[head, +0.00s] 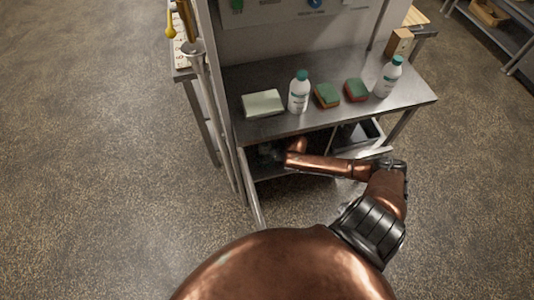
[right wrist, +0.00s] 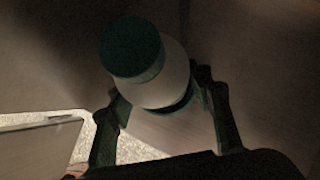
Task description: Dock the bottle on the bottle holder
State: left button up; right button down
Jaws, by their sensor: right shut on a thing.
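A white bottle with a dark green cap (right wrist: 150,75) is between the fingers of my right gripper (right wrist: 158,92) in the right wrist view, and the gripper is shut on it. The cap faces the camera. In the head view my right arm reaches under the metal table top, where its gripper (head: 270,153) is dim and partly hidden; the held bottle cannot be made out there. I cannot pick out the bottle holder in either view. My left gripper is not in view.
On the table top (head: 330,72) stand another white bottle (head: 298,94) and a third one (head: 387,80), with two sponges (head: 327,96) and a pale folded cloth (head: 263,103). A grey bin (head: 368,134) is below at right. Table legs flank my arm.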

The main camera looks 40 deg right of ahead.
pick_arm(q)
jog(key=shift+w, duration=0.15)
pick_arm(e)
jog(key=c, duration=1.4)
grip_release()
jog(key=shift+s+f, duration=0.1)
jog(key=shift+f, duration=0.05)
jog(key=o, duration=0.4)
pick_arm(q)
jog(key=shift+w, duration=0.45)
pick_arm(e)
jog(key=shift+s+d+r, duration=0.1)
jog(key=shift+s+r, duration=0.15)
jog(key=shift+r, duration=0.2)
pick_arm(q)
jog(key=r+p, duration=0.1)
jog(key=p, duration=0.1)
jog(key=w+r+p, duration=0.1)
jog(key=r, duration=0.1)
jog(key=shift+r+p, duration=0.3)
jog(key=shift+p, duration=0.05)
pick_arm(e)
jog(key=s+d+r, duration=0.1)
jog(key=s, duration=0.6)
jog(key=s+d+r, duration=0.1)
jog(key=s+r, duration=0.1)
jog(key=s, duration=0.5)
jog(key=shift+r, duration=0.25)
